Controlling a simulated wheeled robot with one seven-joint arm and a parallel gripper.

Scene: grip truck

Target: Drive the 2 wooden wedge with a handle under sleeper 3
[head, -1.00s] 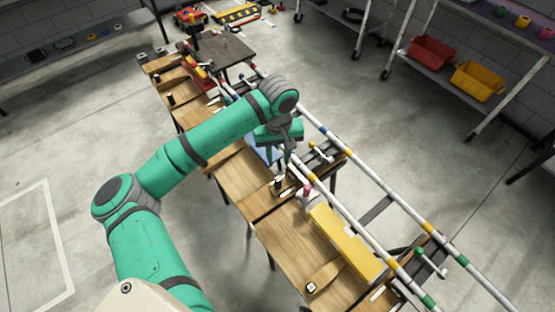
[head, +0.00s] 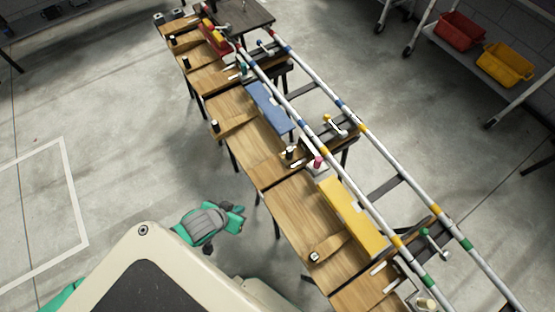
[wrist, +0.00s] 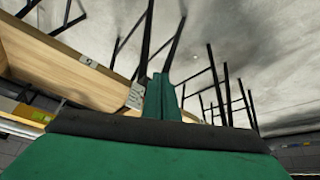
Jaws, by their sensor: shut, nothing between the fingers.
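Wooden wedges with dark upright handles lie on a row of wooden tables in the head view. One wedge (head: 236,122) lies mid-row and another wedge (head: 332,247) lies near the front. A dark handle (head: 289,153) stands close to a dark sleeper (head: 325,146) under the rails; how far its wedge is under cannot be told. No number can be read on wedges or sleepers there. My gripper (wrist: 165,98) is shut and empty in the wrist view, below the table edge and apart from it. In the head view my arm is folded low left of the tables.
Two striped rails (head: 375,147) run along the tables' right side. A yellow block (head: 352,217) and a blue block (head: 269,107) lie beside them. In the wrist view, a table edge (wrist: 55,65) bears small plates, and table legs stand beyond. Left floor is open.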

